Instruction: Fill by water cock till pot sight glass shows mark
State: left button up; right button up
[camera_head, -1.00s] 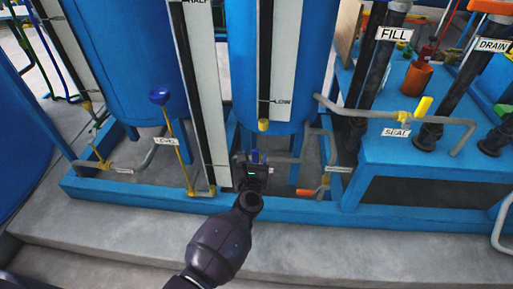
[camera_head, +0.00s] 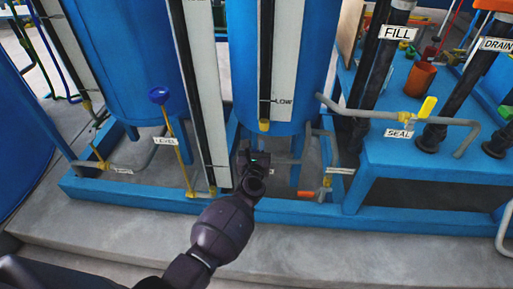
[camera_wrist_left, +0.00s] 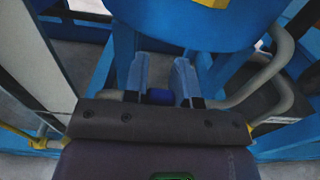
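My left gripper (camera_head: 254,157) is low in front of the right blue tank (camera_head: 305,60), above the blue base frame. In the left wrist view its two fingers (camera_wrist_left: 160,80) stand apart, with a small dark-blue part (camera_wrist_left: 160,97) between them; I cannot tell whether they touch it. A tall sight glass (camera_head: 265,65) with a LOW mark runs down this tank. Another gauge strip (camera_head: 204,90) stands left of it. No water level can be made out. Tags on nearby pipes are too small to read or hidden, so the water cock is not clearly identified. My right gripper is not in view.
A blue-knobbed yellow lever (camera_head: 160,97) stands at left by a LEVEL tag. An orange handle (camera_head: 306,194) sits low right of my gripper. A grey pipe with a yellow SEAL valve (camera_head: 428,107) and dark FILL pipe (camera_head: 382,55) are at right. Concrete floor lies in front.

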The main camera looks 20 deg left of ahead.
pick_arm(q)
grip_shut()
jog(key=shift+w+d+f+m+b, duration=0.15)
jog(key=shift+w+d+m, duration=0.05)
jog(key=shift+d+m, duration=0.6)
jog(key=shift+w+d+f+m+b, duration=0.15)
jog(key=shift+w+d+m, duration=0.05)
jog(key=shift+d+m, duration=0.6)
jog(key=shift+a, duration=0.1)
jog(key=o, duration=0.7)
grip_release()
jog(key=shift+c, duration=0.2)
jog(key=shift+s, duration=0.1)
jog(key=p+v, duration=0.1)
jog(key=v, duration=0.9)
jog(key=shift+s+p, duration=0.3)
jog(key=shift+r, duration=0.1)
